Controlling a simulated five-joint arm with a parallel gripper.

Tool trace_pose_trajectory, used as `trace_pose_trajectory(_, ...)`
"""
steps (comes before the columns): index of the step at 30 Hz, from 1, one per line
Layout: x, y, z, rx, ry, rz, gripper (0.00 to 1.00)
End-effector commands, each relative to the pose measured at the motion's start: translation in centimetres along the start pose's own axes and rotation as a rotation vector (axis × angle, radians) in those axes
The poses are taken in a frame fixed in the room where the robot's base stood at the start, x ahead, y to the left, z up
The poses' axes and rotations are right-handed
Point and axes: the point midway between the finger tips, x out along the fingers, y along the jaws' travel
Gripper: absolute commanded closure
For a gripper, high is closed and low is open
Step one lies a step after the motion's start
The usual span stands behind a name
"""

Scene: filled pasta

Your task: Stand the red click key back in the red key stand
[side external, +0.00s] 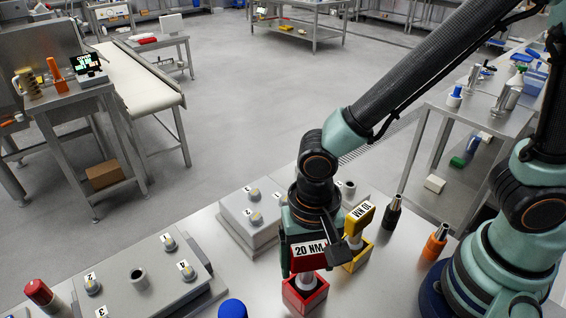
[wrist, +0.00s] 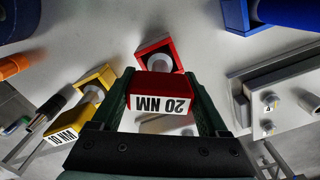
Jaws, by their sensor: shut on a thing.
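The red click key (side external: 307,249) has a red head with a white "20 NM" label; the label also shows in the wrist view (wrist: 163,104). My gripper (wrist: 163,86) is shut on the head, one dark green finger on each side. In the side view my gripper (side external: 312,235) is above the red key stand (side external: 291,296), a small open-topped red box. The key's pale shaft points down at the stand's opening. I cannot tell how deep its tip sits. The stand (wrist: 151,47) also shows just beyond the head in the wrist view.
A yellow key (side external: 360,217) labelled "10 NM" stands in a yellow stand (side external: 362,257) close to my gripper's right. Black (side external: 391,218) and orange-handled (side external: 435,243) tools stand farther right. Grey numbered fixtures (side external: 140,275) fill the left. A blue cylinder (side external: 232,309) is at the front.

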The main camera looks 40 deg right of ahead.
Motion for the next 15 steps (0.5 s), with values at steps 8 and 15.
trace_pose_trajectory(8,0.03,-0.03,-0.01,0.000,0.000,-0.001,1.00)
trace_pose_trajectory(15,0.02,-0.02,-0.01,0.000,0.000,-0.001,0.00)
